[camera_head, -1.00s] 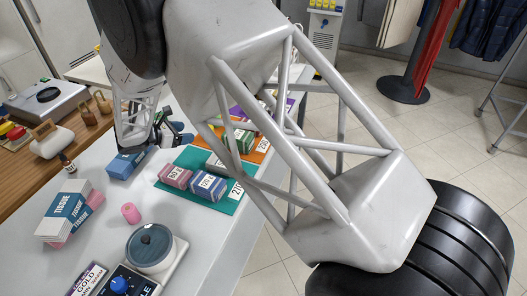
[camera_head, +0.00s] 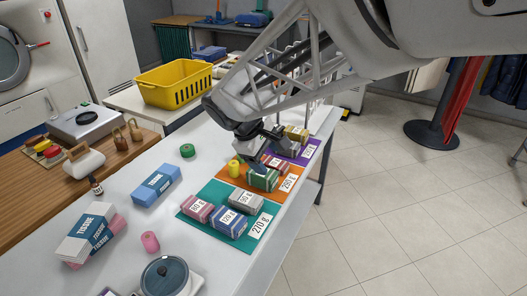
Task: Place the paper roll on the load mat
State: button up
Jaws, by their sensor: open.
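A small pink roll (camera_head: 150,242) stands on the white table near the tissue packs. A green roll (camera_head: 187,150) lies farther back, and a small yellow cylinder (camera_head: 234,168) is at the left of the orange mat. I cannot tell which is the paper roll. The load mats lie in a row: teal (camera_head: 191,214) marked 270 g, orange (camera_head: 225,179), and purple (camera_head: 311,153) at the back. Each holds small labelled boxes. My gripper (camera_head: 272,153) is open over the orange mat, close to a green box (camera_head: 264,180) and a red box. The arm hides part of the purple mat.
A blue tissue box (camera_head: 155,186) lies left of the mats. A yellow basket (camera_head: 174,85) stands behind. White table is bare between the blue box and the mats.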

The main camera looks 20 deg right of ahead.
jog(key=s+r+m+t+y, duration=0.2)
jog(key=s+m+y, duration=0.3)
jog(key=s, duration=1.3)
jog(key=r+m, duration=0.1)
jog(key=m, duration=0.2)
jog(key=shift+s+d, duration=0.3)
jog(key=shift+s, duration=0.1)
jog(key=shift+o, duration=0.5)
